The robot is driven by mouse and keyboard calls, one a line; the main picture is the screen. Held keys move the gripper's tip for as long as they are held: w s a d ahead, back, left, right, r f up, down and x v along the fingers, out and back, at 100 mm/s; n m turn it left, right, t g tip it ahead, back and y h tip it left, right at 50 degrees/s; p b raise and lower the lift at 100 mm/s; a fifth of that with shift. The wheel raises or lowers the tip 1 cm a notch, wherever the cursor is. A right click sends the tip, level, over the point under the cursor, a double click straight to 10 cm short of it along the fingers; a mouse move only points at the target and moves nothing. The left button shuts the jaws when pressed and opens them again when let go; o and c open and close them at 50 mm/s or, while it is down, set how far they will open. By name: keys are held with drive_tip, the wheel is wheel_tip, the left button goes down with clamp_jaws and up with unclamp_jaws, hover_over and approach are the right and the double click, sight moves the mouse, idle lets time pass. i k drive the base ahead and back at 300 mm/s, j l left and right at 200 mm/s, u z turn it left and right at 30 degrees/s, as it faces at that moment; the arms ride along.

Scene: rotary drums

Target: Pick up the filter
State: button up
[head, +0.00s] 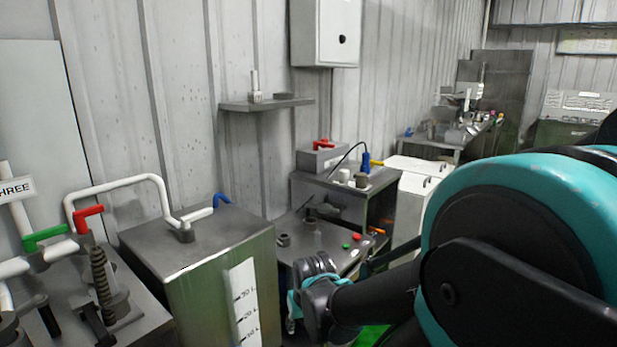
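No thing in the head view can be told for certain as the filter. I cannot tell whether either is the filter. The far end of my arm shows low in the middle, in front of the bench. My gripper's fingers cannot be made out there, so its opening and any hold on a thing are hidden.
A metal tank (205,245) with litre marks stands left of my arm. White pipes with a green valve handle (44,238) and a red valve handle (88,212) are at the far left. A grey wall cabinet (325,32) hangs above. White units (412,190) stand behind the bench.

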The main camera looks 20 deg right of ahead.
sight(343, 174)
drive_tip(key=i+l+u, duration=0.2)
drive_tip(key=l+u, duration=0.25)
drive_tip(key=l, duration=0.6)
drive_tip(key=l+u, duration=0.45)
drive_tip(key=l, duration=0.55)
